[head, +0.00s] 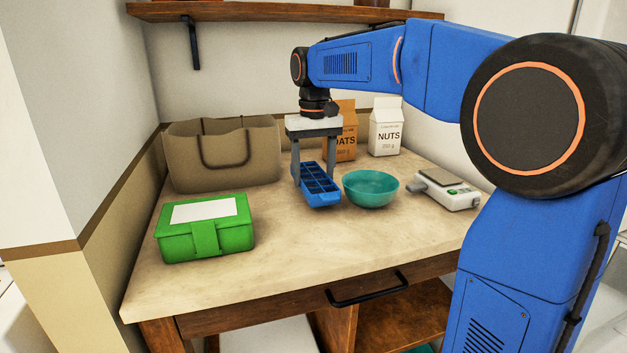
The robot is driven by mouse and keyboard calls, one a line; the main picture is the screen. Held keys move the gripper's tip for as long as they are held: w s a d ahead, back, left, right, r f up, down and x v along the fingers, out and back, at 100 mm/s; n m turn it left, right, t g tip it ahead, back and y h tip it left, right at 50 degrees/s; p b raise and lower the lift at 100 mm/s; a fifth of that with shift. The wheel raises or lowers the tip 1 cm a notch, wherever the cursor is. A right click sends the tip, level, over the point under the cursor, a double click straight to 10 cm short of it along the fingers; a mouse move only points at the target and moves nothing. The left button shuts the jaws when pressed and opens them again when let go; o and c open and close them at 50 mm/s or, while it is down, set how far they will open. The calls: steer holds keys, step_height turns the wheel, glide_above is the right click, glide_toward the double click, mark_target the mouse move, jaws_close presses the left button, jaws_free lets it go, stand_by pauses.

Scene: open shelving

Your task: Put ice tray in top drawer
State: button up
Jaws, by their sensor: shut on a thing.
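The blue ice tray (320,190) is on or just above the worktop, left of the teal bowl; I cannot tell whether it touches the surface. My gripper (314,180) points down over it, with its two fingers on either side of the tray, and is shut on it. The top drawer (270,312) is under the worktop's front edge. Its black handle (367,290) shows and the drawer looks closed. The right end of the drawer front is hidden behind my arm.
A green lunch box (206,240) sits front left and a brown bag (222,165) stands behind it. The teal bowl (370,189) and a kitchen scale (446,190) are to the right. The oats (346,132) and nuts (385,127) cartons stand behind. The worktop's front middle (320,245) is clear.

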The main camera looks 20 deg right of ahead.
steer(key=shift+f, duration=1)
steer(key=shift+f, duration=0.1)
steer(key=o, duration=1.3)
